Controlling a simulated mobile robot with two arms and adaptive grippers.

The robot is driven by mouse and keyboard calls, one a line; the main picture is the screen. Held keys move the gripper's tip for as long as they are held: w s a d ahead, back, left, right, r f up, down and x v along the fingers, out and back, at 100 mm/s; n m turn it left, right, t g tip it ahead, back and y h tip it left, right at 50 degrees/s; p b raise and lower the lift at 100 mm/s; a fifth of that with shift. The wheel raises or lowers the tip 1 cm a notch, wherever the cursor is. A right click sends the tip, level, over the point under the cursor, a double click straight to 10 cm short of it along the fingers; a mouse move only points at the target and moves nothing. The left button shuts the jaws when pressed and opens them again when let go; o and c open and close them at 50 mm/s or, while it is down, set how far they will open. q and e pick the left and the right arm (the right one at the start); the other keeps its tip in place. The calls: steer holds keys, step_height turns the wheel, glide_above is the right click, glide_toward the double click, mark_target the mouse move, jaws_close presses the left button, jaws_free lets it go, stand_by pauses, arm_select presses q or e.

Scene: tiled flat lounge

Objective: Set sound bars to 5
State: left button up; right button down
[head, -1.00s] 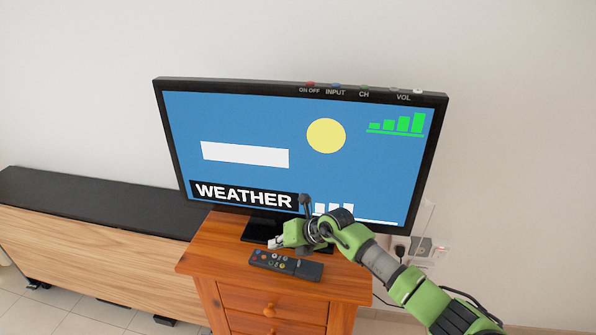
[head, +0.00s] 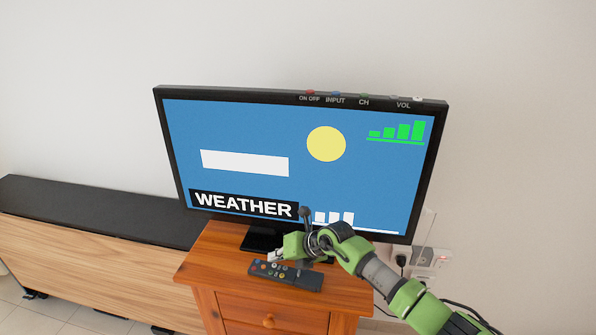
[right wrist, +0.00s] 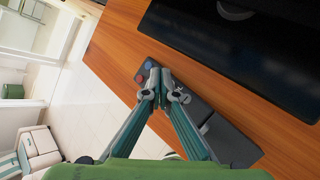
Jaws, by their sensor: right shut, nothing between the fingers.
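The TV (head: 300,185) is on and shows a weather screen. At its lower right three white bars (head: 334,218) show above a white line that runs on to the right; my right arm covers part of the area just below. Several green bars (head: 402,132) of rising height are at the upper right. The dark remote (head: 300,280) lies on the wooden cabinet in front of the TV. My right gripper (head: 271,257) is shut and empty, over the remote's button end. In the right wrist view its fingertips (right wrist: 160,85) hide some buttons; whether they touch is unclear. My left gripper is not in view.
The wooden cabinet (head: 207,265) carries the TV stand (head: 258,240) and remote. A low dark-topped bench (head: 100,210) stands at left. Labelled buttons (head: 335,93) line the TV's top edge. A wall socket with cables (head: 423,257) is at right.

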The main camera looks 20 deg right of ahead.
steer(key=shift+f, duration=0.1)
stand_by(0.5)
steer(key=shift+f, duration=0.35)
steer(key=shift+f+b, duration=0.2)
steer(key=shift+b, duration=0.15)
steer(key=shift+r, duration=0.1)
steer(key=shift+r+p, duration=0.55)
steer(key=shift+p, duration=0.05)
step_height(320, 180, up, 6)
steer(key=p, duration=0.5)
stand_by(0.6)
